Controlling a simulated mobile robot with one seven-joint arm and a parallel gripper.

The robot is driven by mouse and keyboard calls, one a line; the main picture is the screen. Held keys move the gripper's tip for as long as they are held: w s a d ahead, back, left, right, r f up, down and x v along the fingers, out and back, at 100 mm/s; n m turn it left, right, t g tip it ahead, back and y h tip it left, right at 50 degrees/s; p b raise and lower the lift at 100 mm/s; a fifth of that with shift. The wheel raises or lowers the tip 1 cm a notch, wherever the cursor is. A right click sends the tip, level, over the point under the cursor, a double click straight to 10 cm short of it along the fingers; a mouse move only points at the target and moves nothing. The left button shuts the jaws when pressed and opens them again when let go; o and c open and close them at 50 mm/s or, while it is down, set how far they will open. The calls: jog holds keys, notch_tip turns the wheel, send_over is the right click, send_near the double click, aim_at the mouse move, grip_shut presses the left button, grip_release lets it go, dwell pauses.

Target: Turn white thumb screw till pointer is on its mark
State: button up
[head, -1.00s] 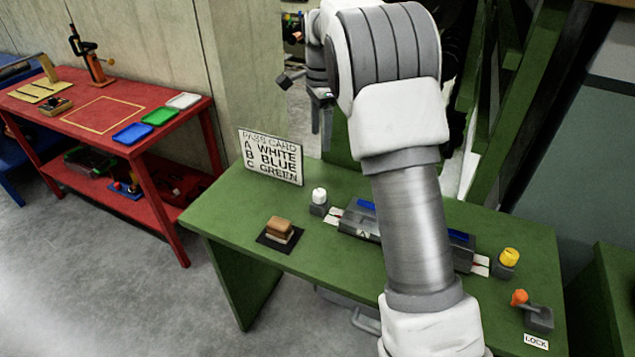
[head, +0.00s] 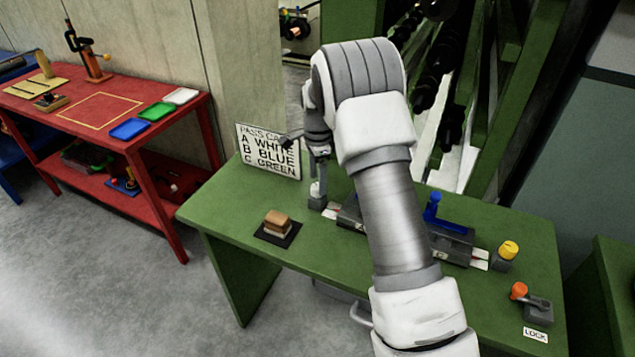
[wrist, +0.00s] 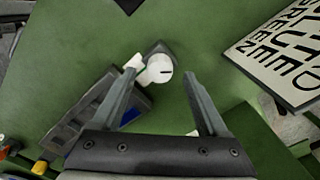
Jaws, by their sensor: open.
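The white thumb screw (wrist: 158,68) is a round white knob with a dark line across its top, on a small grey block. In the head view the screw (head: 316,190) is partly hidden by my gripper (head: 320,172), which is low over it. In the wrist view my gripper (wrist: 162,80) is open, with the screw between and just beyond its fingertips; contact cannot be told. A white strip (head: 332,211) lies between the block and the grey fixture (head: 350,216). The pointer and its mark are too small to tell.
The pass card (head: 268,152) stands behind, reading A white, B blue, C green. A brown and white block (head: 277,222) sits on a dark pad. A blue upright piece (head: 432,208), a yellow knob (head: 509,250) and an orange-knobbed lever (head: 519,291) stand to the right on the green table.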

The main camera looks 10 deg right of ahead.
jog(key=shift+f, duration=0.85)
grip_shut()
